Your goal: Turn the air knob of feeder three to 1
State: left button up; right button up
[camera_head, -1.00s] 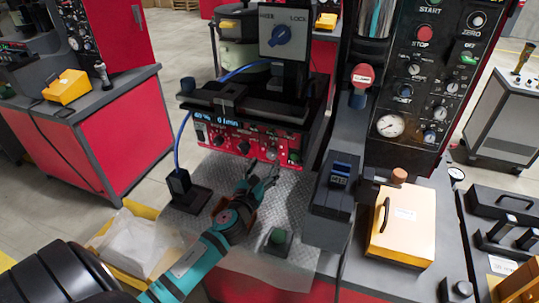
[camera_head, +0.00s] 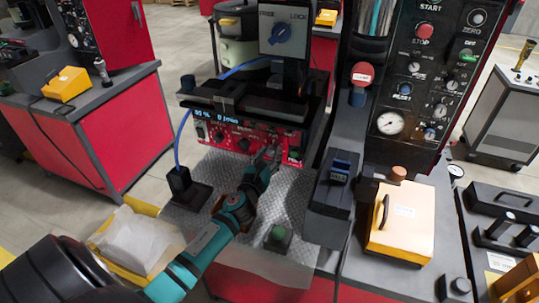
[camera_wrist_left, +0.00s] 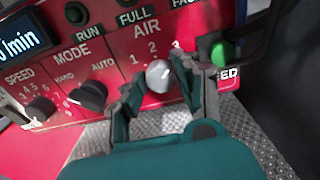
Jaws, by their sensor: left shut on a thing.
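The red control panel (camera_head: 225,137) of a feeder faces me in the head view. In the left wrist view, the air knob (camera_wrist_left: 158,76) is a rounded silvery knob below the word AIR. The digits 1, 2 and 3 arc above it from left to right. My left gripper (camera_wrist_left: 157,80) has one finger on each side of the knob and is shut on it. In the head view, the left gripper (camera_head: 269,153) is at the right part of the panel and the knob is mostly hidden. I cannot tell which digit the knob points to. My right gripper is out of view.
Left of the air knob are the black mode knob (camera_wrist_left: 90,95) and speed knob (camera_wrist_left: 40,108). A green button (camera_wrist_left: 222,52) sits close on its right. A yellow case (camera_head: 410,222) stands at the right. A metal plate (camera_head: 225,178) lies below the panel.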

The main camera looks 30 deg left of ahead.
pick_arm(q)
grip_shut()
jog(key=n, duration=0.8)
jog(key=shift+a+n+b, duration=0.1)
jog(key=shift+n+b, duration=0.2)
jog(key=shift+b, duration=0.1)
jog(key=n, duration=0.4)
jog(key=shift+f+n, duration=0.1)
jog(key=shift+n, duration=0.2)
jog(key=shift+a+n, duration=0.1)
jog(key=shift+n, duration=2.1)
jog(key=shift+f, duration=0.1)
